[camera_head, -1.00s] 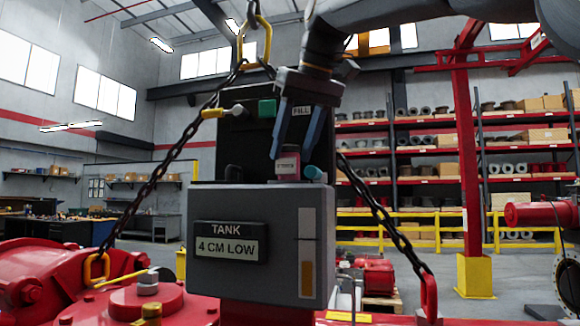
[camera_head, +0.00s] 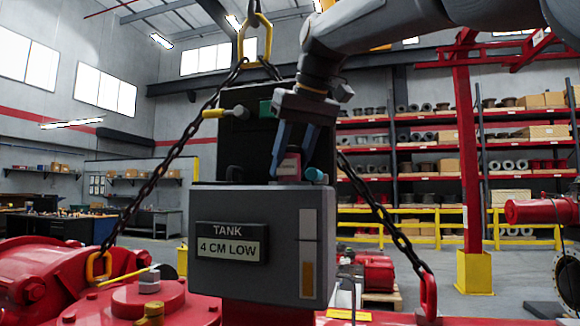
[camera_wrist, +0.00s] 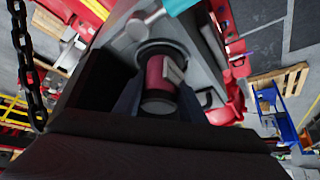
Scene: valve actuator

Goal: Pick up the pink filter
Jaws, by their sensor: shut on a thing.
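The pink filter (camera_head: 289,167) stands upright on top of the grey tank box (camera_head: 232,205), in front of the black panel. In the wrist view the pink filter (camera_wrist: 157,72) has a pale label and a dark round end, with a dark ring behind it. My gripper (camera_head: 291,158) points down from above, its two blue-grey fingers on either side of the filter. It is shut on the filter. In the wrist view the fingers of my gripper (camera_wrist: 160,98) flank it. I cannot tell whether the filter is clear of its seat.
A teal cap (camera_head: 315,175) is close to the filter's right. A yellow-handled lever (camera_head: 214,113) and a green block (camera_head: 266,107) are on the black panel. Slanting chains (camera_head: 172,160) (camera_head: 385,212) run down both sides. Red machinery (camera_head: 125,300) lies below left.

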